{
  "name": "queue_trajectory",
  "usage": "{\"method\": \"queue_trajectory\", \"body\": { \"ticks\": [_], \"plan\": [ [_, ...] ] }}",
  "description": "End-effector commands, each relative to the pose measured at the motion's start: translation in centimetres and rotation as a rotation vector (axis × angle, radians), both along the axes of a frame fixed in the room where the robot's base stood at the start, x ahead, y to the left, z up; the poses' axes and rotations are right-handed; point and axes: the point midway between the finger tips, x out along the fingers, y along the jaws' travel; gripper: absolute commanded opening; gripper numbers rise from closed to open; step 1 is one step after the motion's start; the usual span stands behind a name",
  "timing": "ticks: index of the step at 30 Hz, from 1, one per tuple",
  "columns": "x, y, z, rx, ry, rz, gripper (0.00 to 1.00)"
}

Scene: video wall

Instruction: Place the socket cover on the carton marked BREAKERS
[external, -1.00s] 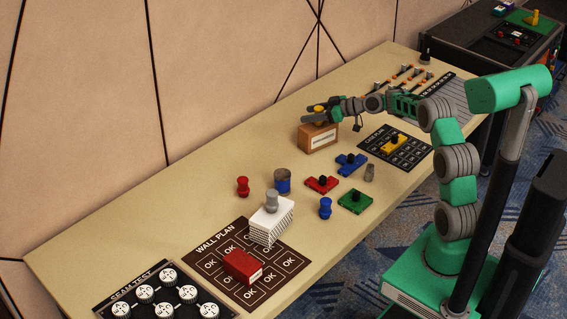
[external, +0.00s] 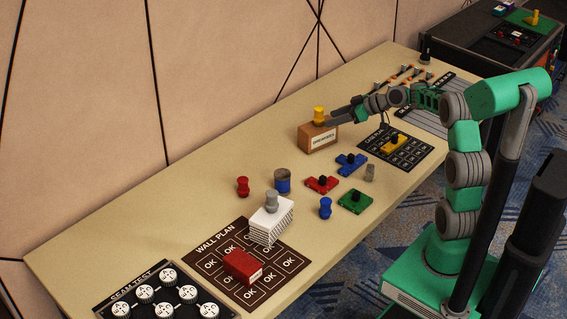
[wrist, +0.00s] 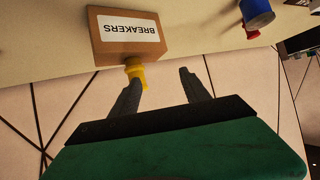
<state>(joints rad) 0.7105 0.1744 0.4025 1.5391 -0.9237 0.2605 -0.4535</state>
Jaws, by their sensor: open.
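The brown carton (external: 318,138) stands on the table, and its white label reads BREAKERS in the wrist view (wrist: 131,28), where it appears upside down. A small yellow spool-shaped piece, which I take to be the socket cover (external: 319,114), stands upright on top of the carton. It also shows in the wrist view (wrist: 135,70), near the left finger. My gripper (external: 333,121) is open and empty, just right of the yellow piece in the external view. In the wrist view its fingers (wrist: 162,82) are spread wide; whether one touches the piece I cannot tell.
Red (external: 243,186) and blue (external: 325,208) spool pieces and a dark blue can (external: 282,181) stand on the table. Flat red, blue and green pieces lie nearer the carton. A white stack (external: 271,222) bears a grey piece. The table left of the carton is clear.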

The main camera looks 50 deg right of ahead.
Motion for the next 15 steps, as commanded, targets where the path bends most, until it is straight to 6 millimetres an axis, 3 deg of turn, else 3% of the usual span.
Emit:
{"method": "queue_trajectory", "body": {
  "ticks": [1, 2, 3, 5, 6, 9, 10, 12, 15],
  "plan": [
    [-1.5, 4.5, 0.1, -0.025, 0.094, 0.013, 0.54],
    [-3.0, 6.9, -0.4, -0.04, 0.168, 0.006, 0.54],
    [-5.8, 10.0, -1.2, -0.062, 0.273, -0.013, 0.54],
    [-10.9, 13.5, -2.6, -0.101, 0.423, -0.06, 0.54],
    [-14.7, 15.1, -3.6, -0.124, 0.513, -0.101, 0.54],
    [-23.3, 16.8, -5.8, -0.174, 0.686, -0.21, 0.54],
    [-25.2, 17.0, -6.3, -0.185, 0.722, -0.238, 0.54],
    [-28.6, 16.9, -7.2, -0.202, 0.781, -0.291, 0.54],
    [-30.5, 16.7, -7.8, -0.211, 0.818, -0.326, 0.54]
  ]
}}
